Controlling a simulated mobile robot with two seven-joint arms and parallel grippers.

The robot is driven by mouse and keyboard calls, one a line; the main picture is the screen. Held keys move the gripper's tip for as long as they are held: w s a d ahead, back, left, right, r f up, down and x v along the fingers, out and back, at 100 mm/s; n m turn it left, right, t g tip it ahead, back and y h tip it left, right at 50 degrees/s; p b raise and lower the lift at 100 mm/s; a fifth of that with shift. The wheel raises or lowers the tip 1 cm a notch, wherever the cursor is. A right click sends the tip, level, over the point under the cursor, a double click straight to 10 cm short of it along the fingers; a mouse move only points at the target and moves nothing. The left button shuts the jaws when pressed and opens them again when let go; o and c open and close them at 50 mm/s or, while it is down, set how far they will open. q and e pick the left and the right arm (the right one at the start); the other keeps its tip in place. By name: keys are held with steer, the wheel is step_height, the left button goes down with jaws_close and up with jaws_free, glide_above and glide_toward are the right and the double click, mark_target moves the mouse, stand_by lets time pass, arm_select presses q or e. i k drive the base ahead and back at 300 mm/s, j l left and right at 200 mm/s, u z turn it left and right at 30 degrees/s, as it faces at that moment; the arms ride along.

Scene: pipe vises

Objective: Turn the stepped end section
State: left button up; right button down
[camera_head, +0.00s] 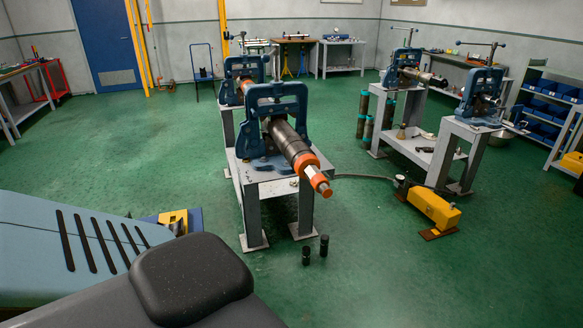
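A dark pipe (288,140) is held in the near blue pipe vise (276,103) on a grey stand. The pipe points toward me and slightly right. Its stepped end section (317,180) has a wide orange ring, a bare metal part and a smaller orange tip, and juts past the stand's edge over open floor. Nothing touches it. A second blue vise (245,71) stands behind, partly hidden by the near one. Neither of my grippers shows in the head view. Grey and light-blue bodywork fills the lower left corner.
Two short dark cylinders (315,249) stand on the floor before the near stand. A yellow pump unit (433,208) with a hose lies to the right. More vises (481,93) stand on stands at right. Green floor (380,275) is clear in front.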

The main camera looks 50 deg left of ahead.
mark_target(301, 159)
steer(key=i+j+u, duration=0.25)
steer(key=i, duration=0.25)
steer(key=i+j+u, duration=0.25)
steer(key=i, duration=0.3)
steer(key=i+j, duration=0.2)
